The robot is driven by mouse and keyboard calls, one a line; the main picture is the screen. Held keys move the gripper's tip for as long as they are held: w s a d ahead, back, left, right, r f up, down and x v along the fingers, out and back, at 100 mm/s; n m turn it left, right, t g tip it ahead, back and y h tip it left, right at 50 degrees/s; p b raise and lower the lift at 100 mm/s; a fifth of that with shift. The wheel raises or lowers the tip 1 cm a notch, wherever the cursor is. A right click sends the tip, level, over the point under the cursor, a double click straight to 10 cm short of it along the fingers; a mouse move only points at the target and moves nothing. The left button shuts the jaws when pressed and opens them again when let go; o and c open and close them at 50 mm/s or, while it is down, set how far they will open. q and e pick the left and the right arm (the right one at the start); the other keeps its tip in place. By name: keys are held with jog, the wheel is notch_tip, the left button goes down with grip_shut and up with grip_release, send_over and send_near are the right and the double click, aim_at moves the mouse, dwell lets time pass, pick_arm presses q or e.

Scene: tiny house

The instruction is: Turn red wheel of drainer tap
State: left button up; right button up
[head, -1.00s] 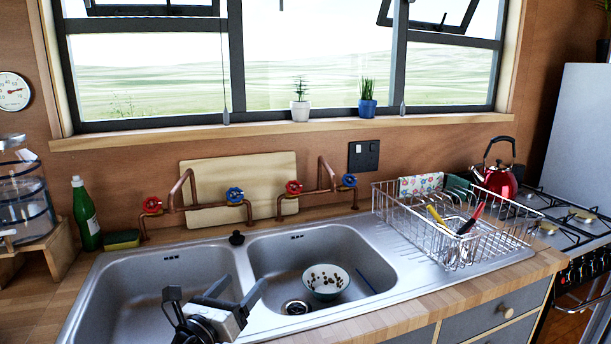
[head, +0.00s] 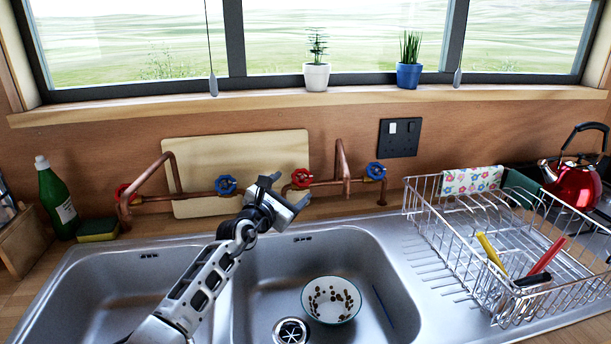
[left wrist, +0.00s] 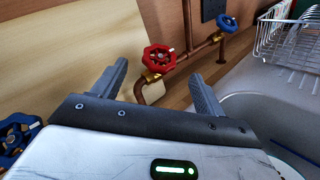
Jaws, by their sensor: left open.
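Two copper taps run along the wall behind the sink. The right tap, nearer the drainer, has a red wheel (head: 301,178) and a blue wheel (head: 376,174). The left tap has a red wheel (head: 122,193) and a blue wheel (head: 226,185). My left gripper (head: 287,189) is open and empty, just in front of the right tap's red wheel. In the left wrist view that red wheel (left wrist: 159,58) shows beyond and between the two fingers, apart from them. The right tap's blue wheel (left wrist: 228,23) is farther right. My right gripper is not in view.
A beige board (head: 240,150) leans on the wall behind the left tap. A wire dish drainer (head: 425,212) stands right of the sink (head: 390,235). A bowl (head: 331,300) sits in the right basin. A green bottle (head: 56,200) and sponge (head: 97,230) are at left.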

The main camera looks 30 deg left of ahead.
aim_at(300, 179)
pick_arm(q)
jog(key=w+b, duration=0.1)
jog(key=w, duration=0.2)
jog(key=w+b, duration=0.1)
jog(key=w, duration=0.3)
jog(key=shift+d+f, duration=0.1)
jog(key=shift+f, duration=0.1)
jog(key=shift+w+r+b, duration=0.15)
jog(key=shift+w+b, duration=0.45)
jog(key=shift+b, duration=0.05)
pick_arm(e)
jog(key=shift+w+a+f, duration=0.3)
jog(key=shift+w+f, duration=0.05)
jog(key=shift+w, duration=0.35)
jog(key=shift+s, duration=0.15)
